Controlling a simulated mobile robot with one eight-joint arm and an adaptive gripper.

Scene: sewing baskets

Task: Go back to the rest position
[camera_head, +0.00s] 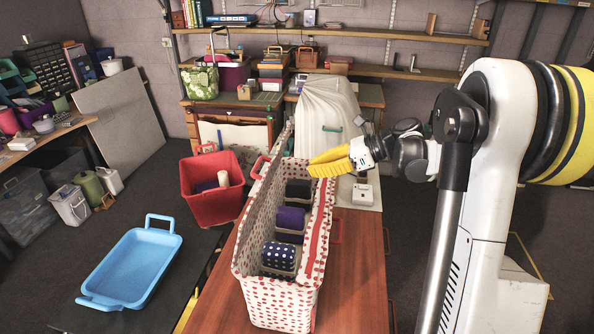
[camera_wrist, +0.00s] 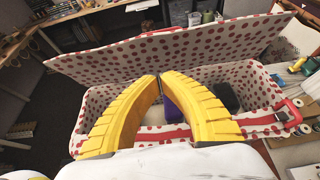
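My gripper (camera_head: 328,163) has yellow fingers and hovers above the far right part of the polka-dot sewing basket in the head view. In the wrist view, the fingertips of my gripper (camera_wrist: 159,76) meet with nothing between them. The open white basket with red dots (camera_head: 272,298) stands on the wooden table; its wall (camera_wrist: 97,103) and raised lid (camera_wrist: 110,60) show in the wrist view. Inside are a navy dotted roll (camera_head: 279,256), a purple roll (camera_head: 290,218) and a dark item (camera_head: 298,189). The purple roll (camera_wrist: 173,112) is partly hidden by the fingers in the wrist view.
The wooden table (camera_head: 350,290) has bare surface right of the basket. A white covered machine (camera_head: 328,115) stands behind. A red bin (camera_head: 213,187) and an empty blue tray (camera_head: 132,268) are at left. Shelves (camera_head: 380,70) line the back wall.

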